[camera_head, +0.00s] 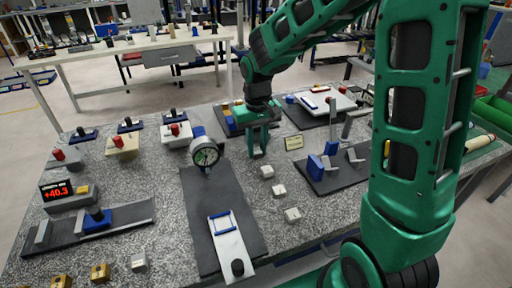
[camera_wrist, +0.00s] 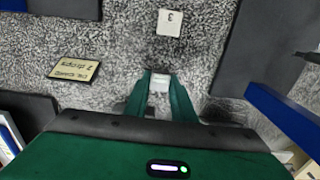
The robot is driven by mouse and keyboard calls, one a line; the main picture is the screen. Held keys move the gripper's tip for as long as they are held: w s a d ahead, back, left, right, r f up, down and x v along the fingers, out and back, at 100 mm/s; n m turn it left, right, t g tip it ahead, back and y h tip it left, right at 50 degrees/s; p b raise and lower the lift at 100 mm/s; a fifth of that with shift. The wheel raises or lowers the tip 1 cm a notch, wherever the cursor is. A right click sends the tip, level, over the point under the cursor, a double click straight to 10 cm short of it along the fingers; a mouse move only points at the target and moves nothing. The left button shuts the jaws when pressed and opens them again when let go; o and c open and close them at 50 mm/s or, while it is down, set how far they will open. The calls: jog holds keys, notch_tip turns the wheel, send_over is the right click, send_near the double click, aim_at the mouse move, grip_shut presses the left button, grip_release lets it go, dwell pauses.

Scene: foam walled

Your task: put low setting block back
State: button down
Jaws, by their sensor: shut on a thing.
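My gripper (camera_head: 258,154) is low over the grey speckled table top, fingers pointing down. The wrist view shows the gripper (camera_wrist: 160,98) shut on a small pale block (camera_wrist: 160,84) between its fingertips. The number on the held block cannot be read, and the fingers hide it in the head view. A white block marked 3 (camera_wrist: 168,22) lies just beyond the fingertips; the head view shows white blocks (camera_head: 266,171), (camera_head: 279,190) and (camera_head: 293,215) in a slanting row.
A dial gauge (camera_head: 206,155) stands left of my gripper above a dark mat (camera_head: 222,215). A dark plate with blue blocks (camera_head: 322,166) is to the right. A red-lit display (camera_head: 58,192) and several red-topped blocks stand at left. Bare table surrounds the white blocks.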

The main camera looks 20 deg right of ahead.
aim_at(257, 151)
jog(key=c, duration=1.5)
grip_release()
jog(key=shift+f, duration=0.1)
notch_tip(257, 151, up, 12)
jog(key=shift+r, duration=0.15)
jog(key=s+d+m, duration=0.4)
jog(key=s+d, duration=0.9)
jog(key=s, duration=0.2)
jog(key=s+d+f, duration=0.1)
jog(key=s, duration=0.3)
jog(key=s+d+f+m, duration=0.1)
jog(key=s+d+f, duration=0.1)
jog(key=s, duration=0.3)
jog(key=s+d+f+m, duration=0.1)
jog(key=s, duration=0.3)
jog(key=shift+s+d+f, duration=0.2)
jog(key=shift+s+d, duration=0.05)
